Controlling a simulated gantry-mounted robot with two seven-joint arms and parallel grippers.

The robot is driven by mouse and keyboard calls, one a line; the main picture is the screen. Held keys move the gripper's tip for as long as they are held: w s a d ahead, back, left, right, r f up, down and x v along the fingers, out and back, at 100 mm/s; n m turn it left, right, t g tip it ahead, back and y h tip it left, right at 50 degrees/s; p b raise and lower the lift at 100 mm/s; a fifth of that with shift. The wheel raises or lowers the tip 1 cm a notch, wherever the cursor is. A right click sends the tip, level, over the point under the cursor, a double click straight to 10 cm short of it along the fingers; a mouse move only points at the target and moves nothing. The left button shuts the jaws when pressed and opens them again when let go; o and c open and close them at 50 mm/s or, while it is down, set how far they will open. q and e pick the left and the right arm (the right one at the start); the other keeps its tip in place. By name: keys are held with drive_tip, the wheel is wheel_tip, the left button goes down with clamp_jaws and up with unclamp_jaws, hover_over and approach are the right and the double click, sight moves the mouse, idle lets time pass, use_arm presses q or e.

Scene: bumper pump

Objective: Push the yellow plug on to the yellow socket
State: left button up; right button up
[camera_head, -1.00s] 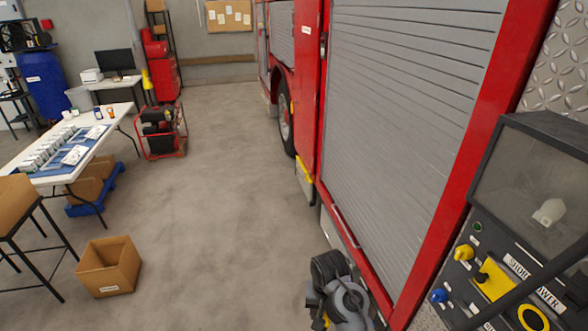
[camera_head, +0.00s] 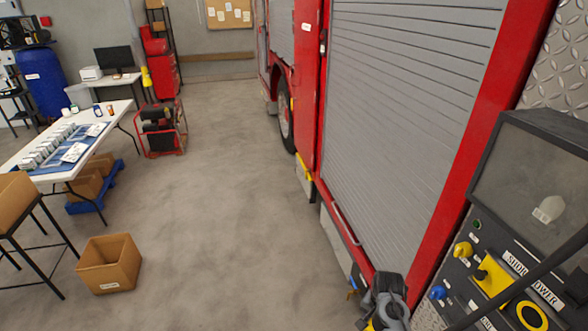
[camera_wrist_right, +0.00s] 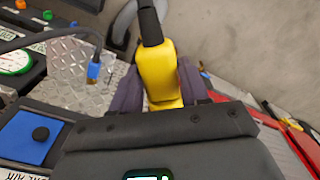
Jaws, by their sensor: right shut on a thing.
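My right gripper (camera_head: 378,312) is at the bottom edge of the head view, left of the control panel and apart from it. In the right wrist view its two dark fingers (camera_wrist_right: 158,95) are shut on the yellow plug (camera_wrist_right: 160,70), which has a black hose or cable at its far end. In the head view only a bit of yellow shows by the gripper. The yellow socket (camera_head: 463,250), a small yellow fitting, is on the panel's upper left, above a blue fitting (camera_head: 438,292). My left gripper is not in view.
The panel (camera_head: 455,275) also bears a yellow plate with a black knob (camera_head: 485,275) and a yellow ring (camera_head: 533,316). A dark cable crosses its front. A blue connector (camera_wrist_right: 93,72) on a cable shows in the wrist view. The truck's shutter (camera_head: 400,120) stands behind.

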drive_tip(key=s+d+f+m, duration=0.2)
drive_tip(key=s+d+f, duration=0.2)
drive_tip(key=d, duration=0.4)
drive_tip(key=s+d+f+m, duration=0.2)
drive_tip(key=s+d+f, duration=0.3)
drive_tip(key=d, duration=0.3)
drive_tip(key=s+d+f+m, duration=0.3)
drive_tip(key=s+d+f, duration=0.1)
drive_tip(key=s+d, duration=0.2)
drive_tip(key=shift+d+f, duration=0.3)
drive_tip(key=shift+d, duration=0.6)
drive_tip(key=shift+r, duration=0.1)
